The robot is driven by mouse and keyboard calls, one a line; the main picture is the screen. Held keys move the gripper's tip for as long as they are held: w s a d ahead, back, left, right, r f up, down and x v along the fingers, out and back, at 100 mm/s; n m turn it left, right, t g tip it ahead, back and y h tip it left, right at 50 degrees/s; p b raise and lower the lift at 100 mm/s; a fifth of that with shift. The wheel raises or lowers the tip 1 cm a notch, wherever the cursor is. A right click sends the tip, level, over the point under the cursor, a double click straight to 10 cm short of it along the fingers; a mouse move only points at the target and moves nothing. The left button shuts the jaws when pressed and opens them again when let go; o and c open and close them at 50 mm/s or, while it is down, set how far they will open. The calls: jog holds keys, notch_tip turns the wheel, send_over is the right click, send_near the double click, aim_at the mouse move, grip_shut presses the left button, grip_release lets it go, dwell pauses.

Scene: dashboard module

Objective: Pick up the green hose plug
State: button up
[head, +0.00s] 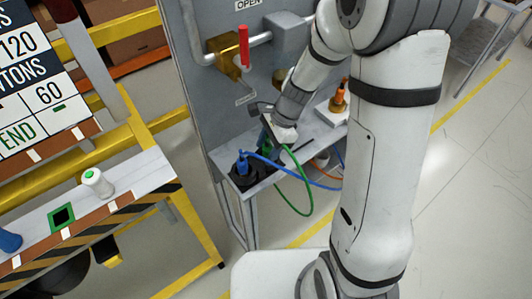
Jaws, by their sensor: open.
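The green hose plug (266,150) shows as a small green piece at the black socket block on the grey shelf. My gripper (270,139) is directly over it, pointing down and hiding much of it. The jaws are open; I cannot tell whether they touch the plug. A green hose (309,204) hangs in a loop from this spot over the shelf's front edge.
A blue plug (243,163) with a blue hose stands close to the left. An orange-topped brass fitting (339,98) is at the shelf's right. A red-handled valve (243,48) juts from the panel above. A yellow-framed bench (150,170) is at left.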

jog(key=shift+c, duration=0.3)
grip_shut()
jog(key=shift+r, duration=0.15)
